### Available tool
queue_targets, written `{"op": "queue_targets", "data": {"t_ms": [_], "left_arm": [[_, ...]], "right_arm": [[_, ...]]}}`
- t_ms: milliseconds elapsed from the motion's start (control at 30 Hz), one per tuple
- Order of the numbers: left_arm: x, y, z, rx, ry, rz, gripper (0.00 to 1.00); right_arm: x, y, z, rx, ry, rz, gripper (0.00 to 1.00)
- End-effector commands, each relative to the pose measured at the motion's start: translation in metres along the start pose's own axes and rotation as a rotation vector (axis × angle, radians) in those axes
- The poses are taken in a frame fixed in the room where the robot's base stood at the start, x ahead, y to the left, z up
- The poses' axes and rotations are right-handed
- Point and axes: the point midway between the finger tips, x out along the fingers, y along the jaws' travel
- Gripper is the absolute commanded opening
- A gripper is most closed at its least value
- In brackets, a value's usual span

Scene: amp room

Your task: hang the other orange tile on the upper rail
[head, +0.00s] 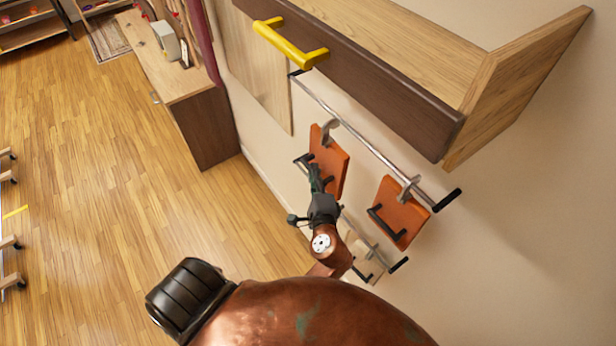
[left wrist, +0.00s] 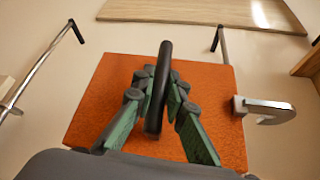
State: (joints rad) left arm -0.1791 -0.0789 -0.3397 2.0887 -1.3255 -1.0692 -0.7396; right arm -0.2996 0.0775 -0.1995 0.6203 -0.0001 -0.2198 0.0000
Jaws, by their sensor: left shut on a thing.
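My left gripper (head: 316,172) is shut on the black handle (left wrist: 158,90) of an orange tile (head: 330,160). That tile also fills the middle of the left wrist view (left wrist: 95,100). Its metal hook (left wrist: 265,108) sticks out from the tile's top edge, on the right in that view. In the head view the hook (head: 329,131) is close to the upper rail (head: 365,143); I cannot tell whether it rests on it. The second orange tile (head: 405,222) hangs from the upper rail near its right end. My right gripper is not in view.
A wooden shelf (head: 400,40) with a dark front edge and a yellow handle (head: 290,45) juts out above the upper rail. A lower rail (head: 362,238) with a pale tile (head: 362,262) is below. A wooden cabinet (head: 195,105) stands further left; the floor between is open.

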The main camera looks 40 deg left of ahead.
Motion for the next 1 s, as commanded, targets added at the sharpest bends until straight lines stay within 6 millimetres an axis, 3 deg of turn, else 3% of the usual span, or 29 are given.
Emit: {"op": "queue_targets", "data": {"t_ms": [867,1000], "left_arm": [[0.032,-0.017,-0.058,-0.001,0.002,-0.002,0.00],[0.033,-0.004,-0.059,0.001,0.001,-0.001,0.00]], "right_arm": [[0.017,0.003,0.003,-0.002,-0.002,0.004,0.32],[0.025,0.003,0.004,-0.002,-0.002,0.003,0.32]]}}
